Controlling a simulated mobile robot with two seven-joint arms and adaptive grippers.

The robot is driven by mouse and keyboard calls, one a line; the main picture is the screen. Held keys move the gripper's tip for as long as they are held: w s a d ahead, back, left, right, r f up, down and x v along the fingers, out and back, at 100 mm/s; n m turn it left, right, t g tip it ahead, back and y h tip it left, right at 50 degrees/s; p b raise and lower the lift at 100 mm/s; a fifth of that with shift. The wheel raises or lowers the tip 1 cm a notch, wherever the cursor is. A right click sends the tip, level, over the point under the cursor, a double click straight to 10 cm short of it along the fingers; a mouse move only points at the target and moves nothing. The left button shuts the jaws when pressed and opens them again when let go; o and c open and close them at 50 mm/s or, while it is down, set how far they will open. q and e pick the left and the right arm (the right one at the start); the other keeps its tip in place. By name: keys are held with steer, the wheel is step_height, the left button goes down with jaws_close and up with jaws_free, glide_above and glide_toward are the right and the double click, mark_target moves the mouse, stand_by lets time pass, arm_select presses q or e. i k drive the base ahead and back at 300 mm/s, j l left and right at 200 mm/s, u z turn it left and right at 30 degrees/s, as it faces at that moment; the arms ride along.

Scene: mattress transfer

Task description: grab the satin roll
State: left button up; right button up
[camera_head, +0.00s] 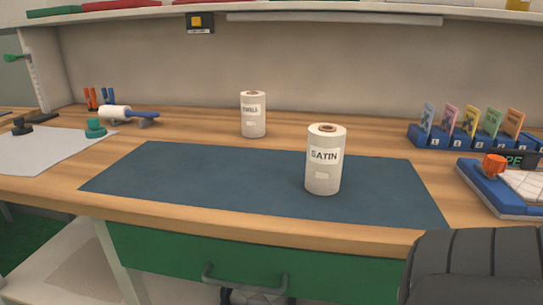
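The satin roll (325,180) is a white upright cylinder with a brown core at its top and a label reading SATIN. It stands on the dark blue mat (190,180), right of the mat's middle. A second, similar white roll (253,125) stands upright behind and to the left, just beyond the mat's back edge. Its label is hard to read. The two rolls stand apart. Neither of my grippers is in view, and nothing touches the satin roll.
A blue rack (425,141) of coloured cards and a blue tray (484,197) with an orange knob stand at right. A lint-roller-like tool (115,113) and white sheet (45,150) lie at left. A dark ribbed shape (470,265) covers the lower right. The mat's left half is clear.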

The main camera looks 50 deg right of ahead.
mark_target(326, 144)
steer(key=i+j+z, duration=0.5)
steer(key=i+j, duration=0.15)
steer(key=j, duration=0.3)
steer(key=z, duration=1.8)
